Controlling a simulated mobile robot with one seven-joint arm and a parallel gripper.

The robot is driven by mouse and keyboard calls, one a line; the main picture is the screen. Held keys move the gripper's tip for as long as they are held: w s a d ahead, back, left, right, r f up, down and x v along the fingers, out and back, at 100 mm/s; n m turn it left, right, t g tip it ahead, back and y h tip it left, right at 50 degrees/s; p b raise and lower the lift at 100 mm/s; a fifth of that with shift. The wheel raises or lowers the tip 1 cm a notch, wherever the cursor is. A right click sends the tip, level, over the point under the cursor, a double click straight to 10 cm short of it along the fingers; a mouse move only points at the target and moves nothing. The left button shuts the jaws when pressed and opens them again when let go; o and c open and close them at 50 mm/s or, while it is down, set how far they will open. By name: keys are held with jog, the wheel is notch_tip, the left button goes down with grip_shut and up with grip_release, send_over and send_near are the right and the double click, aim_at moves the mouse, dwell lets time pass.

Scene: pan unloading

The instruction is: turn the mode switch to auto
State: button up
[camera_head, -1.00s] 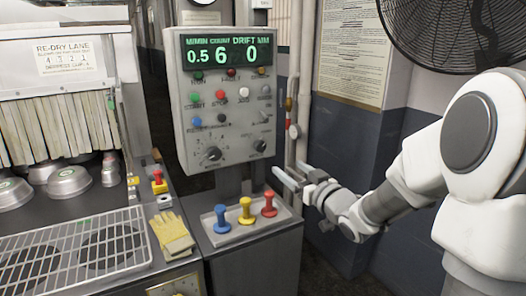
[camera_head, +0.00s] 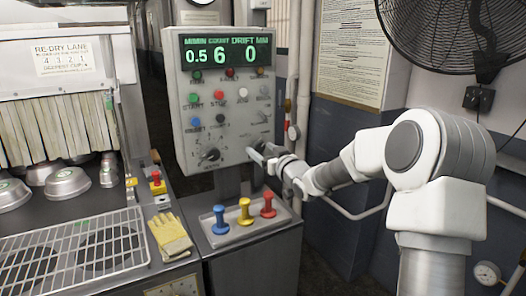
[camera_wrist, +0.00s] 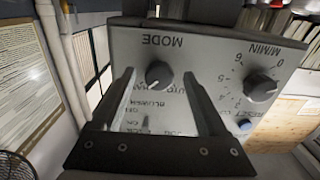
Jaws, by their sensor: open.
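The mode switch (camera_wrist: 159,74) is a round dark knob on the grey control panel (camera_head: 180,120), under the word MODE, which appears upside down in the wrist view. A light mark shows on the knob's lower left side in that view; the lettering around it is partly hidden, and I cannot tell its setting surely. My gripper (camera_wrist: 158,78) is open, with one finger on each side of the knob in the picture. Contact is not visible. In the head view my gripper (camera_head: 257,154) is at the panel's lower right and largely covers the knob.
A second knob, marked M/MIN (camera_wrist: 262,86), is beside the right finger in the wrist view. Blue (camera_head: 220,220), yellow (camera_head: 245,212) and red (camera_head: 268,205) handles stand on the ledge below the panel. A pipe (camera_head: 304,80) runs upright right of the panel.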

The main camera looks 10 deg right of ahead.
grip_shut()
dwell(0.4)
jog(key=shift+f+n+b, duration=0.1)
jog(key=shift+n+b, duration=0.2)
jog(key=shift+b, duration=0.2)
jog(key=n+b, duration=0.2)
jog(key=b, duration=0.1)
jog(key=shift+f+n, duration=0.15)
jog(key=shift+n, duration=0.15)
jog(key=n+b, duration=0.5)
jog(key=shift+n+b, duration=0.3)
jog(key=n+b, duration=0.3)
jog(key=n, duration=0.1)
jog(key=shift+d+b, duration=0.1)
jog(key=shift+b, duration=0.2)
jog(key=n+b, duration=0.2)
jog(key=n, duration=0.1)
jog(key=n+b, duration=0.1)
jog(key=n, duration=0.1)
jog(key=shift+r, duration=0.3)
